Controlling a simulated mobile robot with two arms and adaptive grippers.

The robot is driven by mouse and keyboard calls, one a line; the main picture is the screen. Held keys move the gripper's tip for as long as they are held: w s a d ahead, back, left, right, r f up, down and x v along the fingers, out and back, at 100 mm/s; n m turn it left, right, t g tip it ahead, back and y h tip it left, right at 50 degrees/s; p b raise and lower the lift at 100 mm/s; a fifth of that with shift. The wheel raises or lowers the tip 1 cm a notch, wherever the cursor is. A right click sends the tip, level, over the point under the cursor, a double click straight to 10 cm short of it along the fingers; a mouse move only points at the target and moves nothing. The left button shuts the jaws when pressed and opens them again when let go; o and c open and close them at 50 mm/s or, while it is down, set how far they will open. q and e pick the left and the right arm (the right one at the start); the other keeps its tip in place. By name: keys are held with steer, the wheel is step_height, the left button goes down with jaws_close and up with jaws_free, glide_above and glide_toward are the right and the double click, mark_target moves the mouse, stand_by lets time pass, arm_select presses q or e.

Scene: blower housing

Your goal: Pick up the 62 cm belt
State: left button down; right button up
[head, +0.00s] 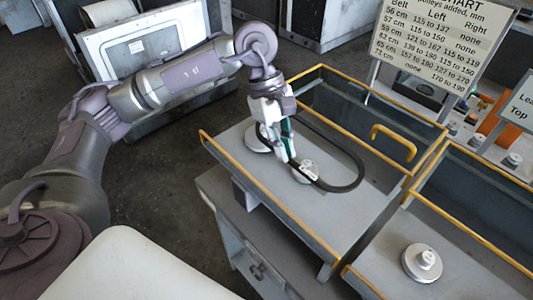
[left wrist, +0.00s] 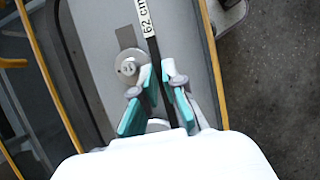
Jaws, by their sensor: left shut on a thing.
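The black 62 cm belt (head: 362,174) lies as a loop over the left yellow-railed tray (head: 262,208). Its white "62 cm" label (left wrist: 146,17) shows in the left wrist view. My left gripper (head: 288,156) is shut on one strand of the belt. In the left wrist view the strand runs between the teal fingers (left wrist: 160,78). Two metal pulleys, one farther left (head: 257,138) and one nearer the middle (head: 305,172), stand on the tray by the gripper. The gripper hides part of the belt. I cannot tell the belt's height above the tray. My right gripper is not in view.
A second yellow-railed tray (head: 462,250) on the right holds a pulley (head: 422,262). A chart board (head: 440,45) stands behind the trays. Yellow rails and a yellow handle (head: 393,142) border the left tray. Bare floor (head: 150,200) lies left of the bench.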

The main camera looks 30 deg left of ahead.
arm_select(q)
steer(key=s+d+r+p, duration=0.1)
steer(key=d+r, duration=0.4)
steer(key=r, duration=0.3)
steer(key=shift+s+d+r, duration=0.2)
steer(key=shift+s, duration=0.1)
steer(key=shift+d, duration=0.1)
